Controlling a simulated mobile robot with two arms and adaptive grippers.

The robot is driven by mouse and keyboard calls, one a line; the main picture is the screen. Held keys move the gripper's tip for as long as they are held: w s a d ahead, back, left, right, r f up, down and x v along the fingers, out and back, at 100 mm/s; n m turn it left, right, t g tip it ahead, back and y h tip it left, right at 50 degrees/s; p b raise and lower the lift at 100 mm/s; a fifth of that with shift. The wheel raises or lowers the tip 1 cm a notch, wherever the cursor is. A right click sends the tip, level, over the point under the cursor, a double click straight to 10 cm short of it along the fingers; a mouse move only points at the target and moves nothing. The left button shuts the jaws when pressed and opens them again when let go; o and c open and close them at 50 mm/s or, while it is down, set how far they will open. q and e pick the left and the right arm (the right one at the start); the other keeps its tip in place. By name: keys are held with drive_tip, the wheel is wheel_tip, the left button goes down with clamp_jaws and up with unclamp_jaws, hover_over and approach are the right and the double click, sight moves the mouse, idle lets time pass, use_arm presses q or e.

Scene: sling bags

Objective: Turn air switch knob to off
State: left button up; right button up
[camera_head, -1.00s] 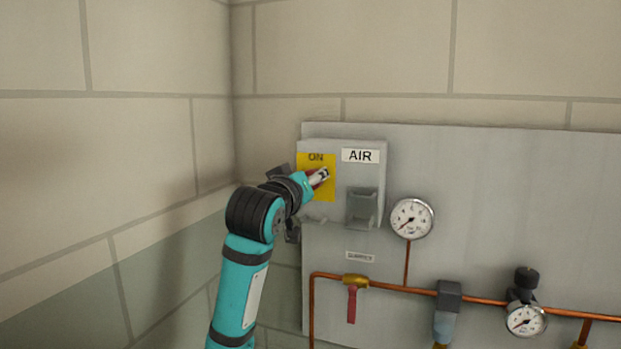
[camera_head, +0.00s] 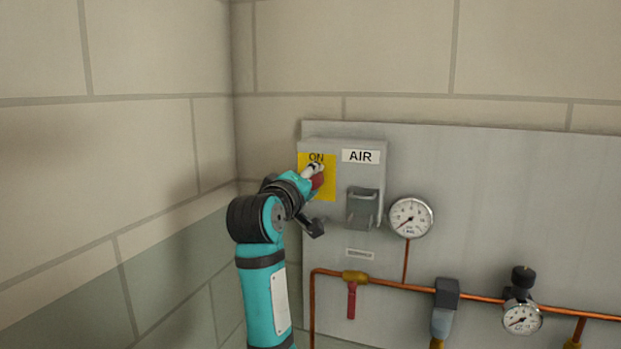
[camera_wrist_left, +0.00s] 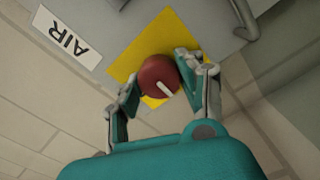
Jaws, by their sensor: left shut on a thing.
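The red round air switch knob (camera_wrist_left: 158,77) with a white pointer mark sits on a yellow plate (camera_wrist_left: 135,57) in the left wrist view. In the head view the knob (camera_head: 318,181) is mostly covered by my left gripper (camera_head: 314,174). The word "ON" shows at the top of the yellow plate (camera_head: 328,188), on a grey box beside the "AIR" label (camera_head: 361,156). My left gripper (camera_wrist_left: 158,86) is shut on the knob, with a finger on either side of it. My right gripper is in neither view.
A grey latch (camera_head: 362,207) sits right of the plate. A pressure gauge (camera_head: 410,217), copper pipe (camera_head: 405,286), red-handled valve (camera_head: 351,300) and second gauge (camera_head: 522,318) are on the grey panel (camera_head: 500,190). A block wall (camera_head: 120,150) stands close at left.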

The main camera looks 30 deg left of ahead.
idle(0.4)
use_arm(q)
drive_tip(key=o, duration=1.1)
drive_tip(key=shift+o, duration=0.2)
drive_tip(key=v, duration=1.2)
drive_tip(key=shift+a+f, duration=0.1)
